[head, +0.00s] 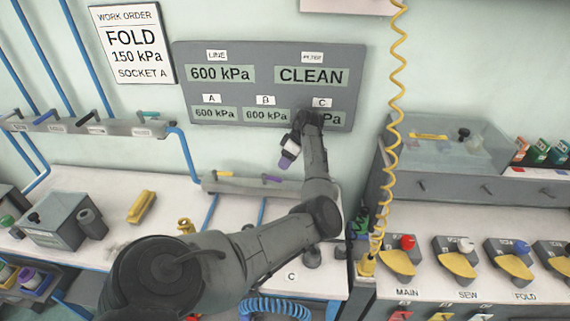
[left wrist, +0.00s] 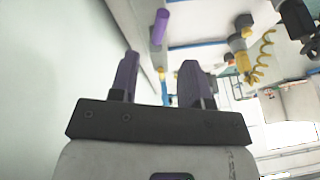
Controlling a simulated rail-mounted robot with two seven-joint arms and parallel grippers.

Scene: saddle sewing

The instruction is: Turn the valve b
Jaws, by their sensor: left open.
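My left gripper (head: 285,160), with purple fingertips, is in front of the wall below the pressure panel, just above a grey valve bar. The bar (head: 240,188) carries a yellow handle (head: 224,173) and a purple handle (head: 272,179); I cannot read which one is valve b. In the left wrist view my gripper (left wrist: 160,78) is open, with nothing between its fingers. A purple cylinder, probably a handle (left wrist: 159,27), shows beyond the fingers, apart from them. My right gripper is not in view.
The grey panel (head: 180,70) shows readings for A, B and C; my arm partly covers C. Another valve bar (head: 70,127) with several handles is at left. A coiled yellow hose (head: 396,80) hangs right of my arm. Several yellow-based switches (head: 458,265) stand at right.

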